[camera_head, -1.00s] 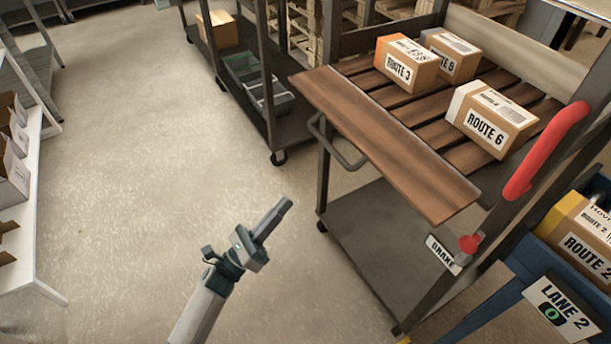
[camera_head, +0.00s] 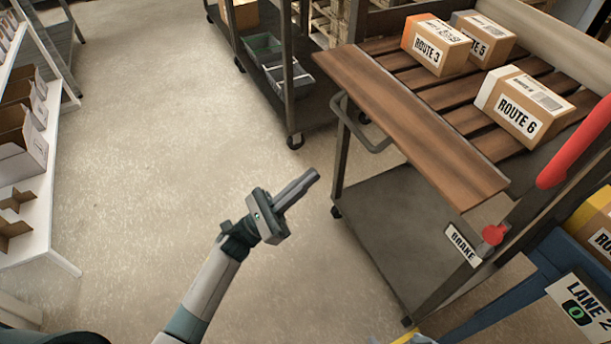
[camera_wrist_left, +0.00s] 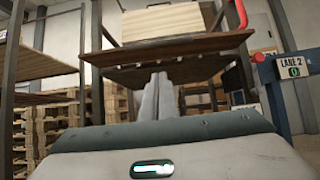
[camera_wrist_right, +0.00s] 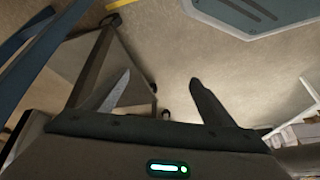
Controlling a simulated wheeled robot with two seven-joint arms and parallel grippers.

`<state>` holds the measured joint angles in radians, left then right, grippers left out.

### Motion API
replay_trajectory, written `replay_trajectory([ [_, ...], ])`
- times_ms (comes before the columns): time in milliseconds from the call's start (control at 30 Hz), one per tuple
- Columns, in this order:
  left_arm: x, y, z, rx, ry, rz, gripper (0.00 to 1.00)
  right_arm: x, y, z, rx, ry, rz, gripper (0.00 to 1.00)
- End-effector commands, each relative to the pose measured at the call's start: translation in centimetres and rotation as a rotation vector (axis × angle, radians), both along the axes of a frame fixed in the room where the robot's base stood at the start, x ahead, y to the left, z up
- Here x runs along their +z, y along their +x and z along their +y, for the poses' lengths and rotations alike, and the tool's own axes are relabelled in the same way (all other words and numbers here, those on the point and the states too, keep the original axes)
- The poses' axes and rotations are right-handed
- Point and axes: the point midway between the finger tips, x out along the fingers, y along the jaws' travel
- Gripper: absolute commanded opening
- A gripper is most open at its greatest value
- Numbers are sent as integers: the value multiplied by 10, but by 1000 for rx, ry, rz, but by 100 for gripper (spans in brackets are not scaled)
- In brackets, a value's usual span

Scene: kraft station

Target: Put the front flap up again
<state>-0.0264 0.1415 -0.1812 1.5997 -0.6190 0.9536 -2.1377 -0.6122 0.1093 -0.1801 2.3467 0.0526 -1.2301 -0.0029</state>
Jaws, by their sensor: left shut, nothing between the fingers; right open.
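The front flap (camera_head: 405,130) is a brown wooden board at the cart's near side. It is folded down, sticking out about level with the slatted deck (camera_head: 470,120). My left gripper (camera_head: 316,175) is shut and empty, in the air in front of the cart, lower in the picture than the flap and apart from it. In the left wrist view, the flap (camera_wrist_left: 185,45) shows from below, beyond the shut fingers (camera_wrist_left: 158,80). My right gripper (camera_wrist_right: 160,85) is open and empty in the right wrist view, over the floor near a cart frame. It is outside the head view.
Boxes marked Route 3 (camera_head: 437,45), Route 5 (camera_head: 485,35) and Route 6 (camera_head: 522,105) stand on the deck. A red handle (camera_head: 575,145) and the brake sign (camera_head: 461,243) are at right. A blue Lane 2 stand (camera_head: 555,255) is beside the cart. Floor at left is clear.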

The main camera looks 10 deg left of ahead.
Motion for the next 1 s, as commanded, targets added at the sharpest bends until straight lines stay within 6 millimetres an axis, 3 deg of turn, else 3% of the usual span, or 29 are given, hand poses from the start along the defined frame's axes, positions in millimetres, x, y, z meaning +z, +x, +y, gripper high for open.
replay_trajectory([
  [467,50,39,-53,-1,0,-1,0,0,-16,-25,-21,-73,120,78],
  [700,79,42,-57,0,1,1,0,1,-25,-41,-38,-117,200,78],
  [1000,87,43,-58,0,0,2,0,-2,-29,-44,-42,-128,223,78],
])
